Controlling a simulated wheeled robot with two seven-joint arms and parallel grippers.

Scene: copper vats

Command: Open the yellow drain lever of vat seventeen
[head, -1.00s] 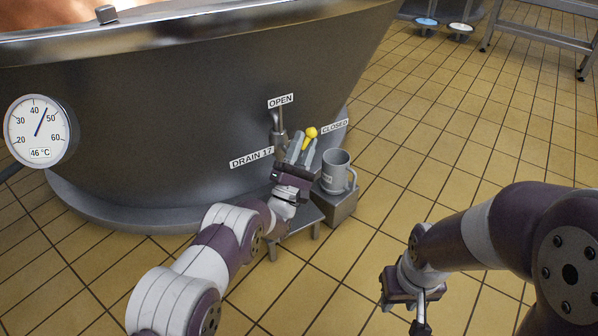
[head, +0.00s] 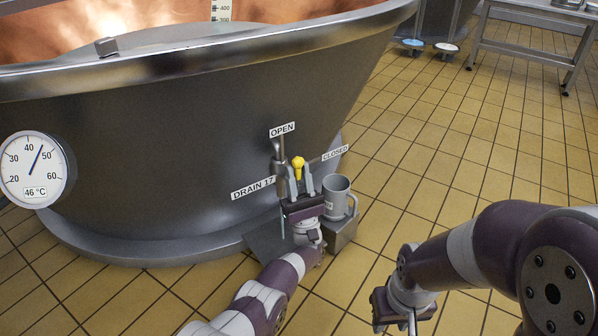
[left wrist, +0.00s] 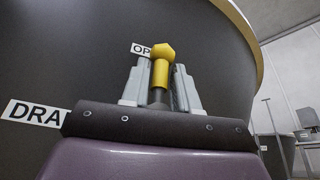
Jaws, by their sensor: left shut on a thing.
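The yellow drain lever (head: 298,163) stands out from the drain valve (head: 279,160) low on the steel vat (head: 150,150). The valve carries the labels DRAIN 17 (head: 253,188), OPEN (head: 282,130) and CLOSED (head: 335,153). The lever's knob is between the OPEN and CLOSED labels in the picture, below both. My left gripper (head: 300,181) is shut on the lever, with the knob above its fingertips. The left wrist view shows the yellow lever (left wrist: 160,65) between the fingers. My right gripper (head: 402,308) hangs at the lower right, its fingertips cut off.
A grey mug (head: 337,197) stands on a small metal block (head: 342,232) close right of my left gripper. A dial thermometer (head: 35,170) reading 46 °C is at the left. The tiled floor (head: 440,150) to the right is open, with a steel table (head: 525,35) at the back.

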